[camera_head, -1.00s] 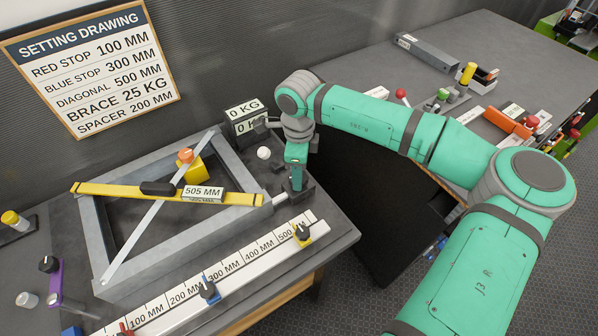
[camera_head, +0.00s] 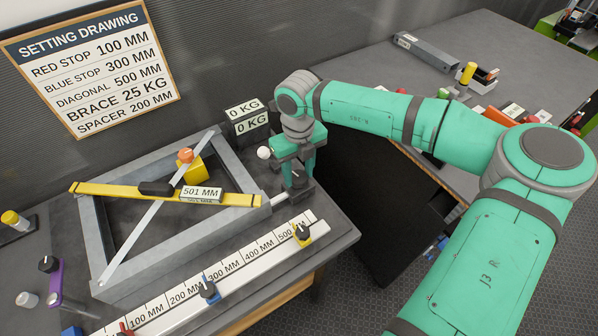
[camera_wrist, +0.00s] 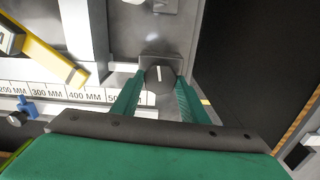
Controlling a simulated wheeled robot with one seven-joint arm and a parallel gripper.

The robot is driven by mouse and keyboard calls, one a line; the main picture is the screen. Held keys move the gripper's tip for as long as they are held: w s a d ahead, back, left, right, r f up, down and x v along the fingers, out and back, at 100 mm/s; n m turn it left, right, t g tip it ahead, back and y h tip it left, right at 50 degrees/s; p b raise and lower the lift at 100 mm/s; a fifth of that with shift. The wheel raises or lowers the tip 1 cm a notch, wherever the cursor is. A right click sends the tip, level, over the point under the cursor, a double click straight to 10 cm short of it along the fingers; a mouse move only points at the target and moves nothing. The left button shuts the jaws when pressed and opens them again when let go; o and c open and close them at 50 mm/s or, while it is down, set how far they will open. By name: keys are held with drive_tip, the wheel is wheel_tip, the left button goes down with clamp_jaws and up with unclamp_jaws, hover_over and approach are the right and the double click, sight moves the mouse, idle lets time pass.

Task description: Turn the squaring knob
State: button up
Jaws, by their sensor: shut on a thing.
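The squaring knob (camera_wrist: 159,77) is a dark round knob with a white pointer line, on a grey block beside the frame corner. In the wrist view my gripper (camera_wrist: 157,84) is shut on it, one green finger on each side. In the head view my gripper (camera_head: 297,172) points down over the dark knob block (camera_head: 299,194) and hides the knob. A yellow diagonal gauge (camera_head: 130,191) lies across the grey metal frame (camera_head: 232,219); its display (camera_head: 201,194) reads 501 MM. The setting drawing (camera_head: 91,60) gives diagonal 500 MM.
A ruled rail (camera_head: 240,270) with a blue stop (camera_head: 208,289) and a yellow stop (camera_head: 302,233) runs along the bench front. A white ball-topped part (camera_head: 264,153) stands close to my gripper. The 0 KG displays (camera_head: 248,117) stand behind.

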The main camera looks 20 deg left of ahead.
sight(298, 178)
drive_tip(key=shift+s+m, duration=0.15)
drive_tip(key=shift+m, duration=1.15)
drive_tip(key=o, duration=1.1)
drive_tip(key=shift+c, duration=0.2)
drive_tip(key=shift+r, duration=0.2)
wheel_tip(298, 178, up, 10)
drive_tip(key=shift+r, duration=0.2)
